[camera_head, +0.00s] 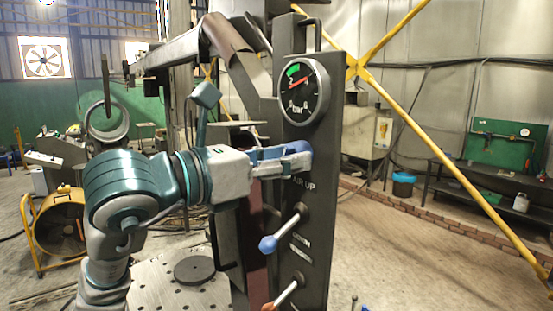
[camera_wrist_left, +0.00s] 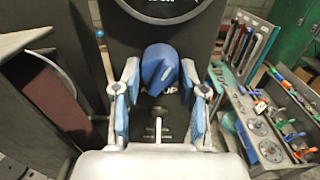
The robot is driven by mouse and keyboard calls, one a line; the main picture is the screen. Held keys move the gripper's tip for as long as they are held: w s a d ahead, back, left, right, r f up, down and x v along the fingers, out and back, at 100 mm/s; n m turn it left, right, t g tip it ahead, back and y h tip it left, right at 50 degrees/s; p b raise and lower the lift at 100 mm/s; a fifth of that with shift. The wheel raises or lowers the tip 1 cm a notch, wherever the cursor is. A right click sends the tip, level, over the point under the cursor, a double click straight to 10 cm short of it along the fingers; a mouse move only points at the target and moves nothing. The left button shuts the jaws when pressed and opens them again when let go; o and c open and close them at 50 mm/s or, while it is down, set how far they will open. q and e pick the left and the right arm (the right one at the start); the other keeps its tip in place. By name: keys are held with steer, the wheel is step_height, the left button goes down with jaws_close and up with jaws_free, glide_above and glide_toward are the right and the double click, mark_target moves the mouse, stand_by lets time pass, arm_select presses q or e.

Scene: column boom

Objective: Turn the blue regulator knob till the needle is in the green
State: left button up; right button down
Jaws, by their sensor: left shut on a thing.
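The blue regulator knob (camera_head: 299,146) is on the dark upright panel (camera_head: 318,190), just below the round gauge (camera_head: 304,90). The gauge has a green band at its upper left; its red needle lies slanted below that band and seems clear of it. My left gripper (camera_head: 288,153) reaches in from the left and is shut on the knob, covering part of it. In the left wrist view, the knob (camera_wrist_left: 159,68) sits between the two blue-padded fingers of my left gripper (camera_wrist_left: 160,82), with its ridge tilted. Only the gauge's lower rim shows there. My right gripper is not in view.
A blue-ended lever (camera_head: 268,244) and an orange-ended lever (camera_head: 270,306) stick out of the panel below the knob. A perforated plate with a round disc (camera_head: 194,269) lies below my left arm. A yellow brace (camera_head: 440,160) slants across the right. A tool board (camera_wrist_left: 265,125) stands right.

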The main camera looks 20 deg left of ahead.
arm_select(q)
steer(key=shift+w+d+f, duration=0.1)
steer(key=shift+w+f, duration=0.1)
steer(key=shift+f, duration=0.05)
stand_by(0.6)
steer(key=o, duration=0.9)
steer(key=shift+c, duration=0.2)
steer(key=shift+o, duration=1.4)
steer(key=shift+w+d, duration=0.1)
steer(key=shift+w, duration=0.1)
steer(key=shift+w+d, duration=0.2)
steer(key=shift+w, duration=0.2)
steer(key=shift+s+r, duration=0.1)
steer(key=shift+s, duration=0.35)
steer(key=shift+s+a, duration=0.35)
steer(key=shift+a, duration=0.15)
steer(key=v, duration=1)
steer(key=shift+s+a, duration=0.25)
steer(key=shift+s, duration=0.05)
